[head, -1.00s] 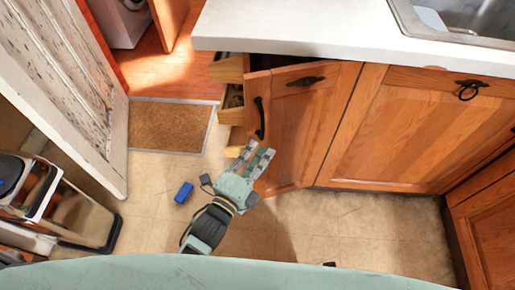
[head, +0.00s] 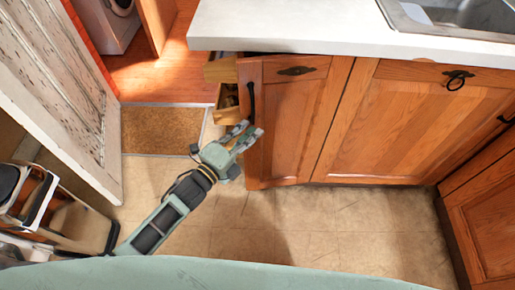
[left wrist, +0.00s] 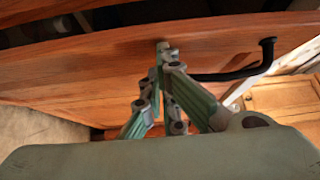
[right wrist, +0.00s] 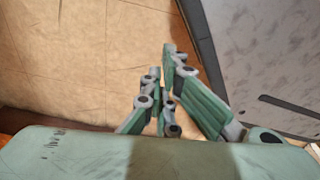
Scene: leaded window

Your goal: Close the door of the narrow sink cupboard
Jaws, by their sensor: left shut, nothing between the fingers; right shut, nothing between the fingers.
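The narrow sink cupboard's orange-brown wooden door (head: 295,125) has a black bar handle (head: 250,100) near its left edge. It looks nearly in line with the wide front beside it; I cannot tell if it is fully flush. My left gripper (head: 248,134) is shut and empty at the door's left edge, just below the handle. In the left wrist view its fingertips (left wrist: 160,58) are at the wood beside the handle (left wrist: 240,72); contact is not certain. My right gripper (right wrist: 160,70) is outside the head view, shut and empty above the tile floor.
Open wooden drawers (head: 226,112) stick out left of the narrow cupboard. The white worktop (head: 290,25) overhangs the fronts. A brown doormat (head: 160,130) and a worn white door (head: 50,80) are at the left. The tile floor (head: 330,225) before the cupboards is clear.

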